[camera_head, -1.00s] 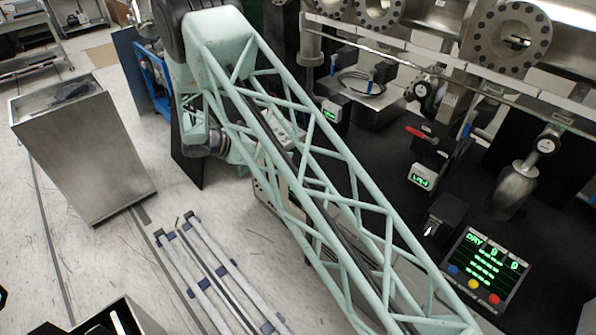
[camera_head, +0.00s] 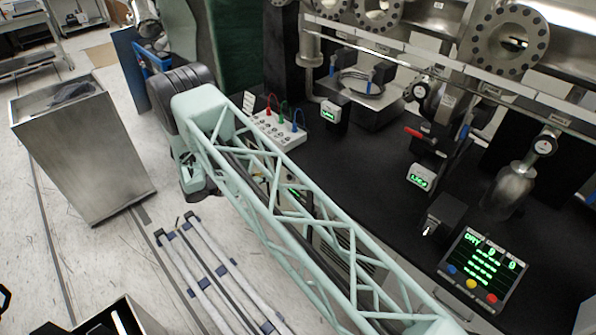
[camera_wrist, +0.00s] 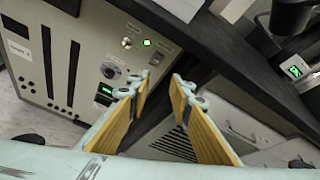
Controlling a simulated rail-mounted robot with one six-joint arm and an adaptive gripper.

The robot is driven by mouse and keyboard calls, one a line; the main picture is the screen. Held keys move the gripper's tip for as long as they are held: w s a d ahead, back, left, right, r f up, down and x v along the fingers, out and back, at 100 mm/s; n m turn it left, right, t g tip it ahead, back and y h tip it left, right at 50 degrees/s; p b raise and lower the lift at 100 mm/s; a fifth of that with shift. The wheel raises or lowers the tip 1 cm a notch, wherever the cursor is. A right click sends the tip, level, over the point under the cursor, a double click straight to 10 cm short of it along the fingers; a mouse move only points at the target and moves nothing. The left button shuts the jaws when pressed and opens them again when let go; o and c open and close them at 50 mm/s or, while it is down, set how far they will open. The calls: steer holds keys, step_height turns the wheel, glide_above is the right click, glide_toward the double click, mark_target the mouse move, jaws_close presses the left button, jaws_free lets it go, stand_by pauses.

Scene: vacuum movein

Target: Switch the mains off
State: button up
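A light grey equipment front panel (camera_wrist: 90,50) fills the upper left of the wrist view. On it I see a small toggle switch (camera_wrist: 127,42), a lit green lamp (camera_wrist: 147,42), a dark rocker-like switch (camera_wrist: 157,56), a round knob (camera_wrist: 110,71) and a green display (camera_wrist: 105,90). I cannot tell which switch is the mains or read its position. My gripper (camera_wrist: 161,78) is open and empty, its yellow-padded fingers pointing at the panel, their tips just below the rocker. They appear apart from the panel. In the head view my arm largely hides this panel.
The black bench (camera_head: 350,165) overhangs the panel. A box with coloured cables (camera_head: 278,128) and a control box (camera_head: 484,272) stand on it. A metal bin (camera_head: 85,150) stands left, and rails (camera_head: 205,270) lie on the floor.

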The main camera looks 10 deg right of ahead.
steer(key=shift+w+d+f+n+t, duration=0.4)
steer(key=shift+w+d+f+n, duration=0.2)
steer(key=shift+d+f, duration=0.1)
steer(key=shift+w+d, duration=0.1)
steer(key=x, duration=1.3)
steer(key=shift+d, duration=0.3)
steer(key=shift+c, duration=0.9)
jaws_close()
